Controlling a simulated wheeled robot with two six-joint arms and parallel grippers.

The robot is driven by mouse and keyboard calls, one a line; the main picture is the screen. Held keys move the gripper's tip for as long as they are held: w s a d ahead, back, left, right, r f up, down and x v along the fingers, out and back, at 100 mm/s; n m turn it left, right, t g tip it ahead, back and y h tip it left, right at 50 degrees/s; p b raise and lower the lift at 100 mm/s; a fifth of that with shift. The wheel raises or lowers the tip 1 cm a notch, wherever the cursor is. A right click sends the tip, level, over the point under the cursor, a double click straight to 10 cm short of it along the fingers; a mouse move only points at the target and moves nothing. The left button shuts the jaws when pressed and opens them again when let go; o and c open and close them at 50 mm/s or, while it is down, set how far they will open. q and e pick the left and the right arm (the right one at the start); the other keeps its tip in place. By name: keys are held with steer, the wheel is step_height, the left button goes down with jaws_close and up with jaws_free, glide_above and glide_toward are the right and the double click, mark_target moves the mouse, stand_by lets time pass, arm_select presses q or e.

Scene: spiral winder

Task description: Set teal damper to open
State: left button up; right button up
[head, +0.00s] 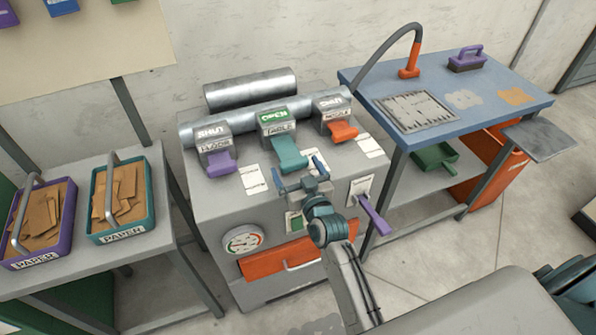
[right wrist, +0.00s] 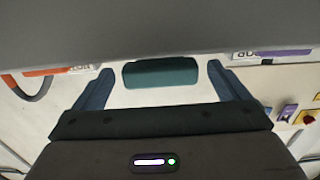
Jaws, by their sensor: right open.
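The teal damper is the middle of three dampers on the grey machine. Its teal handle (head: 290,157) sticks out toward me from a grey box whose green plate (head: 278,115) seems to read OPEN. My right gripper (head: 304,181) is open and empty just in front of the handle's near end. In the right wrist view the teal handle (right wrist: 160,73) shows between the two spread fingers, with gaps on both sides. I cannot tell how far ahead of the fingertips it is. My left gripper is not in view.
The purple damper handle (head: 222,163) is to the left and the orange one (head: 343,131) to the right. A purple lever (head: 374,214), a round gauge (head: 243,240) and an orange drawer (head: 285,258) are on the machine's front. A blue-topped table (head: 520,92) stands at right.

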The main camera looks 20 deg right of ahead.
steer(key=shift+s+f, duration=0.1)
steer(key=shift+s, duration=0.45)
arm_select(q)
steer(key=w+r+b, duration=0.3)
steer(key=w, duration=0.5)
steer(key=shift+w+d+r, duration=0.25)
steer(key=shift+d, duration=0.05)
arm_select(e)
steer(key=s, duration=0.9)
steer(key=shift+s+d, duration=0.15)
steer(key=shift+s, duration=0.25)
